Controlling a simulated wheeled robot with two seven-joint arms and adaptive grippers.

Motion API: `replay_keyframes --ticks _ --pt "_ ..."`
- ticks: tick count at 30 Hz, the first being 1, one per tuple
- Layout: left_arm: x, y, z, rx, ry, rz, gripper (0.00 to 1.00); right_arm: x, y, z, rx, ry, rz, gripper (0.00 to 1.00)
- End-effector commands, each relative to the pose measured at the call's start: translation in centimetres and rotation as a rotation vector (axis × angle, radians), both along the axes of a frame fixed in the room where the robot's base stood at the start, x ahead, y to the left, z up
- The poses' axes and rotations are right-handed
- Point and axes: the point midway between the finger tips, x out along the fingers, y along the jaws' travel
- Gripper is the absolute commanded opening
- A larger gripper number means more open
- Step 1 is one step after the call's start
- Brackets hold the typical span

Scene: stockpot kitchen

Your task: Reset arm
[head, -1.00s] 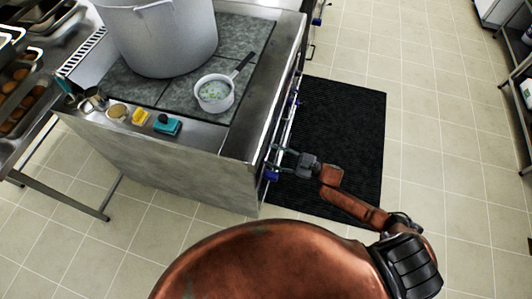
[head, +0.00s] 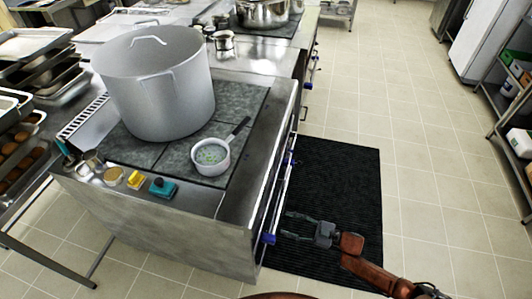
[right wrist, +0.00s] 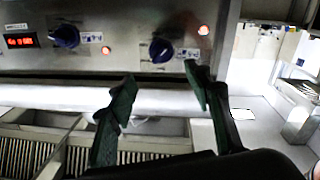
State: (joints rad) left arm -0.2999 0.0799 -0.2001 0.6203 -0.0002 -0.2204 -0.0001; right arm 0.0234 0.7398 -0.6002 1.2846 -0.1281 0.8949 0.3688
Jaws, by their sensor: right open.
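My right gripper (head: 296,227) is open and empty beside the front of the stove (head: 160,225), over the black floor mat (head: 335,190). In the right wrist view its two dark green fingers (right wrist: 160,95) stand apart. Behind them are the stove's control panel with blue knobs (right wrist: 162,50) and a pale horizontal bar (right wrist: 60,97). I cannot tell whether the fingers touch the bar. My left gripper is not in view.
A large stockpot (head: 155,85) and a small saucepan (head: 212,157) stand on the cooktop. Trays of bread (head: 20,150) are at left. The tiled floor at right is clear.

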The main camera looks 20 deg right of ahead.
Motion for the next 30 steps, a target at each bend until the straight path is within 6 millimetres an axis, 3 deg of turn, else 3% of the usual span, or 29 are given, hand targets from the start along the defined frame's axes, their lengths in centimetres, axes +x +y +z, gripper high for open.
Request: replay_keyframes --ticks 5,8,11,12,16,20,23,27,30 --pt "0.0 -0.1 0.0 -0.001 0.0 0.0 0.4 0.1 -0.1 -0.3 -0.003 0.005 -0.009 0.46" --pt "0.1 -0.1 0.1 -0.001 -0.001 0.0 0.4 0.3 -1.1 -2.4 -0.024 0.038 -0.066 0.46" --pt "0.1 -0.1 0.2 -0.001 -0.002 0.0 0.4 0.4 -3.2 -6.9 -0.07 0.112 -0.187 0.46" --pt "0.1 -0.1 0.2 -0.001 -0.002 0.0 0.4 0.1 -4.3 -9.2 -0.094 0.153 -0.246 0.46" --pt "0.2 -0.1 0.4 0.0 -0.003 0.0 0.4 -2.5 -8.1 -17.6 -0.188 0.315 -0.432 0.46" --pt "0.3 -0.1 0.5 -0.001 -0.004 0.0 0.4 -7.4 -11.1 -25.3 -0.275 0.49 -0.577 0.46" --pt "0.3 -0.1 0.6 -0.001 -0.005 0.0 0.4 -12.3 -12.5 -30.5 -0.339 0.631 -0.664 0.46" --pt "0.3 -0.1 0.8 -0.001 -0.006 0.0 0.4 -20.4 -13.4 -36.7 -0.417 0.834 -0.755 0.46" --pt "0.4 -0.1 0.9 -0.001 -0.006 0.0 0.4 -26.8 -13.0 -40.3 -0.468 0.98 -0.797 0.46"
